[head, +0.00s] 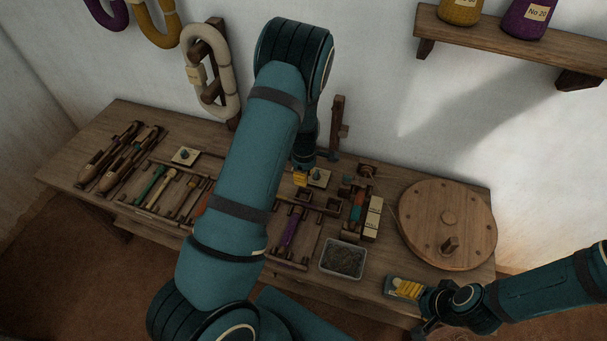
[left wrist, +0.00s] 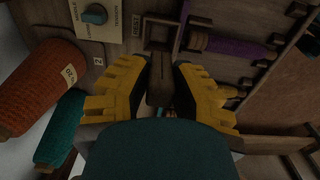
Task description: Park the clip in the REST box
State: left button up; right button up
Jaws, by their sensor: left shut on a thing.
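In the left wrist view, the clip (left wrist: 160,82) is a dark brown wooden piece standing between the two yellow fingers of my left gripper (left wrist: 159,96), which is shut on it. Its far end appears beside the lower edge of the REST box (left wrist: 181,30), a small square wooden frame with a REST label. I cannot tell whether the clip touches the box. In the head view, my left gripper (head: 301,179) is low over the bench, partly hidden by my arm, and the clip is not clear there. My right gripper (head: 405,288) is near the bench's front edge; its opening is unclear.
A dial plate (left wrist: 95,15), a purple spool (left wrist: 232,48), an orange spool (left wrist: 42,98) and a teal spool (left wrist: 60,132) lie close around. On the bench are a grey-filled tray (head: 342,258), a round wooden disc (head: 447,222) and shuttles (head: 105,165) at left.

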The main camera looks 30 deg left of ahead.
pick_arm(q)
notch_tip(320, 180, down, 3)
jog(key=shift+r+b, duration=0.2)
jog(key=shift+b, duration=0.65)
notch_tip(320, 180, down, 2)
jog(key=shift+f+b, duration=0.1)
jog(key=shift+b, duration=0.8)
jog(key=shift+f+b, duration=1)
jog(key=shift+f, duration=0.6)
jog(key=o, duration=1.3)
jog(key=shift+r, duration=0.15)
